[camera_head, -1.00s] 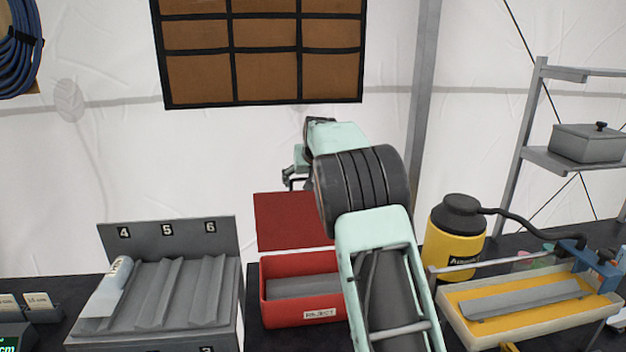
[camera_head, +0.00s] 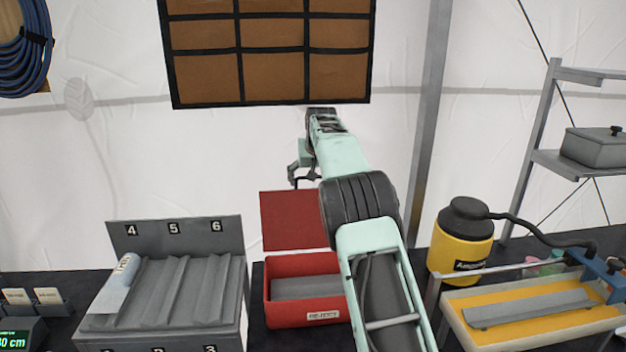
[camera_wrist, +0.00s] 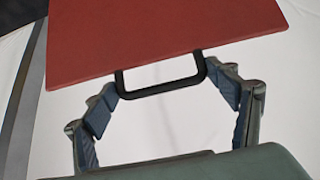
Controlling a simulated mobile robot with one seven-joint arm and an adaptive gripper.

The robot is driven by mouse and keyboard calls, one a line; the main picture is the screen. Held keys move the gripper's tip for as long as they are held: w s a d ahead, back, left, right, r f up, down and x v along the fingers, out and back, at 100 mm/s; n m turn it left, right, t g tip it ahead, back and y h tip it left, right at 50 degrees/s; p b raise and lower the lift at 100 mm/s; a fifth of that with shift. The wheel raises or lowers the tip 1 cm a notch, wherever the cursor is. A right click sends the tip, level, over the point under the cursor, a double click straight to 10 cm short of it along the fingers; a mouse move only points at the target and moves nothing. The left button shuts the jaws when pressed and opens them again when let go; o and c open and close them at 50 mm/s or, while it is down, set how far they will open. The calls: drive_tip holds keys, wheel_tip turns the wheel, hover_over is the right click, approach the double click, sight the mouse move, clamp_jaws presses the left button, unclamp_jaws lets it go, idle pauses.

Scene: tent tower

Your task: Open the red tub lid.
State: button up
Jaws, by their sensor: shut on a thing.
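The red tub (camera_head: 303,313) stands on the dark table, with a white label on its front. Its flat red lid (camera_head: 290,220) stands raised behind it, so the tub is open and its grey inside shows. The lid fills the upper part of the wrist view (camera_wrist: 160,40). A black loop handle (camera_wrist: 160,90) sticks out from the lid's edge. My gripper (camera_wrist: 166,88) is shut on this handle, one finger at each side. In the head view my gripper (camera_head: 300,175) is at the lid's top edge, partly hidden by my arm.
A grey numbered rack (camera_head: 174,238) holding a pale tube (camera_head: 118,284) stands left of the tub. A yellow container with a black cap (camera_head: 462,245) and a yellow-floored tray (camera_head: 470,335) stand at right. A brown panelled board (camera_head: 270,55) hangs above the lid.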

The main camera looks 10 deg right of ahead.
drive_tip(key=shift+d+r, duration=0.15)
drive_tip(key=shift+r, duration=0.1)
drive_tip(key=o, duration=1.3)
drive_tip(key=shift+o, duration=0.4)
drive_tip(key=shift+f, duration=0.1)
drive_tip(key=v, duration=1.2)
